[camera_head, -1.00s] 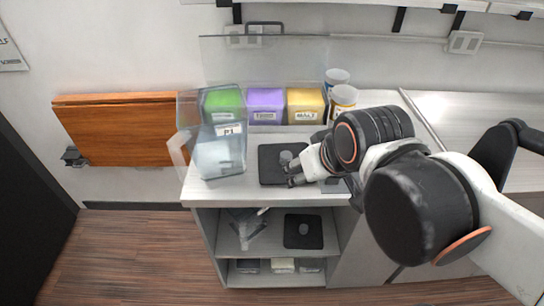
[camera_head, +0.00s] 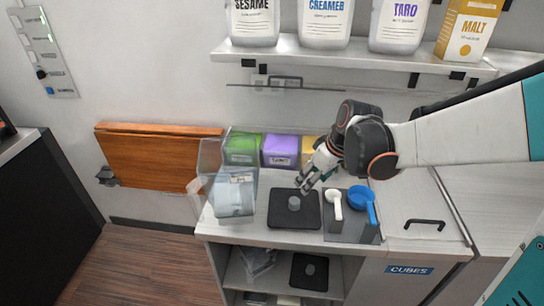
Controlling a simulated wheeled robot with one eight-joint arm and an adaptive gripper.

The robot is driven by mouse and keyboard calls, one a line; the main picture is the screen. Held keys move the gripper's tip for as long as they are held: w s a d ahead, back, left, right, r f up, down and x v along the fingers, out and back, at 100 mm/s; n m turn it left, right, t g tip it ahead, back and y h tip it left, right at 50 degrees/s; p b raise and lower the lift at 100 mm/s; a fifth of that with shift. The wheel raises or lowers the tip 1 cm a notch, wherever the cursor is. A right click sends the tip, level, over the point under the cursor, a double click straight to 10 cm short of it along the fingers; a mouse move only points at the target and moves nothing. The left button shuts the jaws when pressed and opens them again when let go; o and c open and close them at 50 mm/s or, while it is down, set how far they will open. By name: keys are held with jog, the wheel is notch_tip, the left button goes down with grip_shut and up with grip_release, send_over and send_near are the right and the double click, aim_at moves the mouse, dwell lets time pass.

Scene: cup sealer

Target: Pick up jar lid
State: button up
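A black square jar lid (camera_head: 287,219) with a short grey knob lies flat on the white counter, near its front edge. My gripper (camera_head: 303,187) is just behind and above the knob, pointing down toward it. Its fingers look spread with nothing between them. A small space seems to show between the fingertips and the knob, but I cannot judge the height. A second black square lid (camera_head: 318,282) with a knob lies on the shelf below the counter.
Green (camera_head: 242,148), purple (camera_head: 281,151) and yellow (camera_head: 308,152) boxes stand behind. A white scoop (camera_head: 334,203) and a blue scoop (camera_head: 361,198) are at the right.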

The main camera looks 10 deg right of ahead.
aim_at(295, 200)
jog(key=b+x, duration=0.3)
jog(key=x, duration=1.1)
jog(key=shift+a+b, duration=0.1)
jog(key=shift+b, duration=0.25)
grip_shut()
